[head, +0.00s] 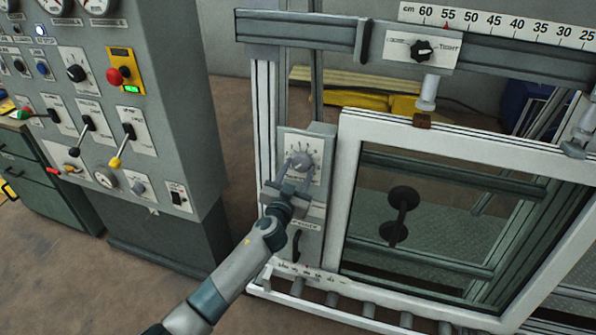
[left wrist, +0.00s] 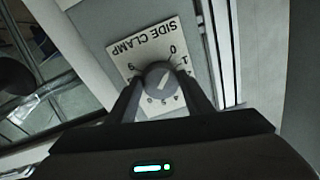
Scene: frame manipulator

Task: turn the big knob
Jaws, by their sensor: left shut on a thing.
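The big knob (head: 300,160) is a round grey dial on a pale panel (head: 312,149) fixed to the left post of the frame. In the left wrist view the knob (left wrist: 160,78) has a light pointer line across its face. The plate around it (left wrist: 155,45) reads "SIDE CLAMP" upside down, with a number scale partly hidden by the fingers. My left gripper (head: 298,169) reaches up from below and is shut on the knob, one finger on each side. In the left wrist view the gripper (left wrist: 160,95) covers the lower part of the dial. My right gripper is out of view.
A grey control cabinet (head: 170,100) with levers and buttons stands at the left. A white window frame (head: 350,190) is right of the panel. A smaller black knob (head: 422,50) marked "TIGHT" sits on the top rail. Rollers (head: 362,309) line the lower edge.

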